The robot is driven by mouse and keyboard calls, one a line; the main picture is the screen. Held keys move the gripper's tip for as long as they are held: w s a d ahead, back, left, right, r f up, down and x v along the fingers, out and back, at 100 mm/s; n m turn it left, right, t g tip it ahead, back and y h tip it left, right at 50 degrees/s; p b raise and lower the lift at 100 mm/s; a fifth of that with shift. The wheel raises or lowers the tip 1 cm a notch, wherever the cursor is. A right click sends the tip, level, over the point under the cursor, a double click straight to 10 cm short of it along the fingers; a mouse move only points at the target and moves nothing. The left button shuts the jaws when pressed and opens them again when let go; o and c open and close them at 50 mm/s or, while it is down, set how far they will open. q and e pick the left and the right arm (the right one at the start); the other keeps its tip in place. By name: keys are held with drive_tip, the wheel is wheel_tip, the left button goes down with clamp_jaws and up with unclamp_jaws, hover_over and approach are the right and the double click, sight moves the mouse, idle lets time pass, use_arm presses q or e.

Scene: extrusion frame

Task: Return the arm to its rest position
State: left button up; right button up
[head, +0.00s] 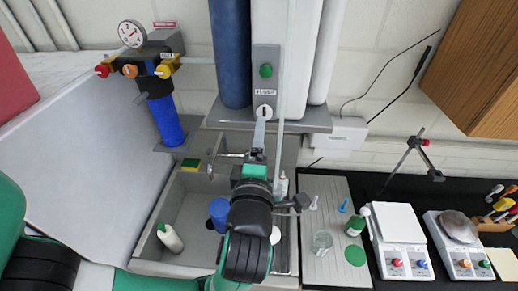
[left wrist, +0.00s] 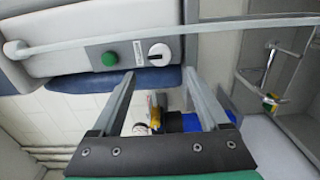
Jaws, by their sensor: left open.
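My left arm rises from the bottom middle of the head view. Its gripper (head: 260,135) is just below a grey control panel (head: 265,90) with a green button (head: 266,71) and a white knob (head: 264,112). In the left wrist view the two fingers of the left gripper (left wrist: 159,73) are spread apart with nothing between the tips. The knob (left wrist: 159,53) appears just beyond the tips, and the green button (left wrist: 109,58) is to its left. I cannot tell whether the fingers touch the panel. My right gripper is not in view.
A sink (head: 180,205) with bottles lies under the arm. A gauge (head: 131,33) with valves stands at the upper left. A draining board (head: 330,250) and two balances (head: 398,228) are on the right. A clamp stand (head: 410,155) rises behind them.

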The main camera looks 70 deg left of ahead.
use_arm(q)
drive_tip(key=v, duration=0.3)
idle(0.5)
